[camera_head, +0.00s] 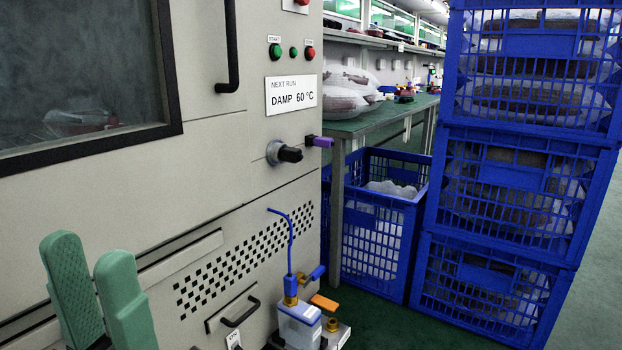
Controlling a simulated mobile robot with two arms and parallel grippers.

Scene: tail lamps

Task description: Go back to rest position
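My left gripper (89,255) shows at the lower left, in front of the grey machine (228,150). Its two green fingers point up and stand apart with a narrow gap, and I see nothing between them. My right gripper is not in view. The machine has a dark window (80,70), a black door handle (232,50) and a sign (291,95) reading "NEXT RUN DAMP 60 °C". A black knob (290,154) and a purple-tipped part (319,142) stick out below the sign.
Stacked blue crates (528,140) holding bagged items stand at right. Green floor (380,320) shows between machine and crates.

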